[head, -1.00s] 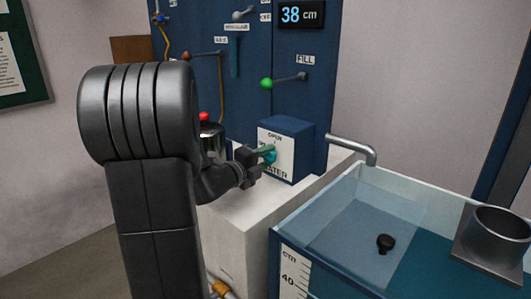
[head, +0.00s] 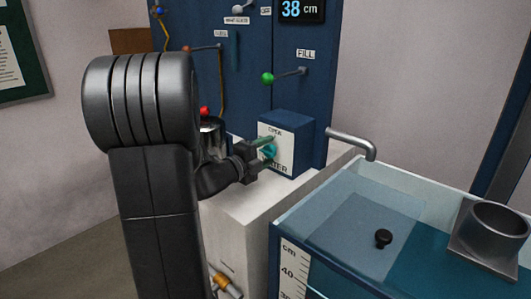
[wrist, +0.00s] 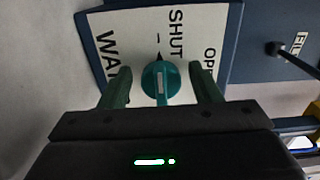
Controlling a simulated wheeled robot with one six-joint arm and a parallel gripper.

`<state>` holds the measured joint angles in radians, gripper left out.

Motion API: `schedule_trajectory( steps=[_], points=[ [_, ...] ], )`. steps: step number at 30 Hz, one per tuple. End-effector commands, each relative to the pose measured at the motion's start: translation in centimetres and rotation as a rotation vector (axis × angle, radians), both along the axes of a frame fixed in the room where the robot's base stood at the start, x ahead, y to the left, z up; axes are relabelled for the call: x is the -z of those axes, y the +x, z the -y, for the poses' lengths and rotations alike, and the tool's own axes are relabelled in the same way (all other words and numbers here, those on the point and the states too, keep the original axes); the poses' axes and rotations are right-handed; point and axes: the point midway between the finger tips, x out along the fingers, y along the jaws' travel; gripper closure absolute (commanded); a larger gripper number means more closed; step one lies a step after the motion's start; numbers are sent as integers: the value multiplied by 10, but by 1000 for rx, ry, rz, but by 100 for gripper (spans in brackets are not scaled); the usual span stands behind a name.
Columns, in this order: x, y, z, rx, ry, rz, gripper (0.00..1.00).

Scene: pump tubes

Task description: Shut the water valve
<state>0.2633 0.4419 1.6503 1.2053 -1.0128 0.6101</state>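The water valve is a round teal knob (wrist: 161,78) on a white label plate (wrist: 132,30) lettered SHUT, WATER and OPEN. In the wrist view, its bar extends down toward my gripper. A dark triangle at its upper edge points toward SHUT. My gripper (wrist: 162,84) is open, with one green finger on each side of the knob and a visible gap on both sides. In the head view, the knob (head: 269,151) is partly hidden by my gripper (head: 265,146) at the front of the blue valve box (head: 290,128).
A tank of water (head: 281,221) with a spout (head: 352,140) stands at the right. A green-ended FILL lever (head: 268,78) is on the blue panel above. A red-topped metal object (head: 205,112) is close behind my arm. The display reads 38 cm.

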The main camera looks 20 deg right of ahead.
Motion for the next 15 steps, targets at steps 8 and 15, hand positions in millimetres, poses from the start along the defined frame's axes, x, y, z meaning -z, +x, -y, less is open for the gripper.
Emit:
schedule_trajectory(
  steps=[8,15],
  points=[
    [0,0,0,0,-1,1,41],
    [-1,-9,-24,-4,0,1,41]
  ],
)
